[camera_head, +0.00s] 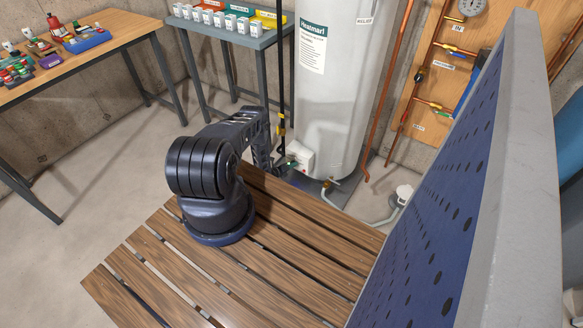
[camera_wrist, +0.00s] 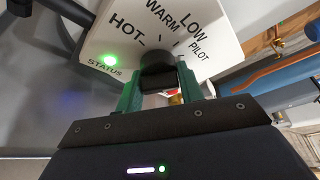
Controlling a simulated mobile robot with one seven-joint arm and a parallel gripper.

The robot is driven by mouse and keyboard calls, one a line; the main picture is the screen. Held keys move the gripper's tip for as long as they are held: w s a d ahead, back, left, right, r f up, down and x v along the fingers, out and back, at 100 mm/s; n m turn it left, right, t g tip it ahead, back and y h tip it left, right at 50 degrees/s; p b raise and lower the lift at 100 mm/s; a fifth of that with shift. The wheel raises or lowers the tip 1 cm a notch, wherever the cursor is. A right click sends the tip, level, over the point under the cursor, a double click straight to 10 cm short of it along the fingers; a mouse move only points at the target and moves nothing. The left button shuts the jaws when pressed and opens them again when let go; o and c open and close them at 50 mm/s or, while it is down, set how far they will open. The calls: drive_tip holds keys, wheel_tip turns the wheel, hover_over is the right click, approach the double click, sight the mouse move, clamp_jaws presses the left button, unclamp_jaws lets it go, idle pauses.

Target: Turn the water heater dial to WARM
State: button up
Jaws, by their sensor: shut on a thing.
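The water heater (camera_head: 335,110) is a tall white tank with a small white control box (camera_head: 301,155) low on its front. In the wrist view the control panel (camera_wrist: 110,38) carries the printed words HOT, WARM, LOW and PILOT, with short tick marks, and a green status light (camera_wrist: 110,60). The black dial (camera_wrist: 157,58) sits below these words. My gripper (camera_wrist: 160,80) is shut on the dial, with one green finger on each side. The dial's pointer is too dark to tell, so its setting cannot be read. In the head view my arm hides the fingers.
A wooden slatted platform (camera_head: 290,240) lies under my arm. A blue perforated panel (camera_head: 440,190) with a grey edge stands close on the right. A grey table (camera_head: 225,32) with small white boxes and a wooden workbench (camera_head: 110,28) stand at the back left. Copper pipes (camera_head: 383,85) run beside the heater.

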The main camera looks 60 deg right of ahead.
drive_tip(key=shift+n+g+h, duration=0.4)
drive_tip(key=shift+n+g, duration=0.2)
drive_tip(key=shift+n, duration=0.7)
drive_tip(key=o, duration=1)
drive_tip(key=shift+c, duration=0.2)
drive_tip(key=v, duration=1)
drive_tip(key=shift+w+a, duration=0.15)
drive_tip(key=shift+a, duration=0.25)
